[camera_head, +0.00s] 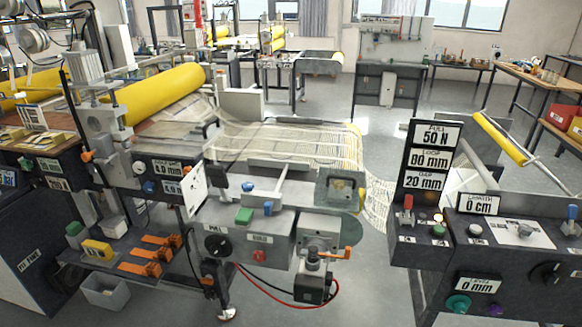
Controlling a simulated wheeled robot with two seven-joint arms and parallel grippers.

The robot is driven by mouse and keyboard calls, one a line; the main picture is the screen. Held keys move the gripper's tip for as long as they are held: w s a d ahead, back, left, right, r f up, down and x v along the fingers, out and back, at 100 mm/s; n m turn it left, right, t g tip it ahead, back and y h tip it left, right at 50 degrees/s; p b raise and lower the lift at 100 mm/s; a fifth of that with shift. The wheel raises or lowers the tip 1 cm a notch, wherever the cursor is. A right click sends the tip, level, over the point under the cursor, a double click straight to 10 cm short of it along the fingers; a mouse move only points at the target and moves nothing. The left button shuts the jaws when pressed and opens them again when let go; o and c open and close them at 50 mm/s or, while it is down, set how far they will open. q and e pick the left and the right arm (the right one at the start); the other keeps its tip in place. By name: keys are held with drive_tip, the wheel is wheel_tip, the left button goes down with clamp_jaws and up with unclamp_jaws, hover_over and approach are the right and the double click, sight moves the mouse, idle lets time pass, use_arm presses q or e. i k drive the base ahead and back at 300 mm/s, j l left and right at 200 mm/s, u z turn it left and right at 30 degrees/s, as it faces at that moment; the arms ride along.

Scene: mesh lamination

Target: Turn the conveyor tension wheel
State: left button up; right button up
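The laminating machine has a conveyor (290,145) with pale mesh lying over it in the middle of the view. On its front side are a round black knob (218,245), a red button (259,256) and a motor unit with an orange handle (335,253). On the right control panel (500,265) are a teal knob (458,303) and a black rotary knob (546,273). I cannot tell which of these is the conveyor tension wheel. Neither of my grippers shows in the head view.
A display tower (430,157) reads 50 N, 00 mm and 20 mm. Yellow rollers (155,93) lie at the upper left. A grey bin (106,292) stands on the floor at the lower left. Red and black cables (290,300) hang below the conveyor.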

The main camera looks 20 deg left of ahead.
sight(217, 246)
drive_tip(key=u, duration=1.4)
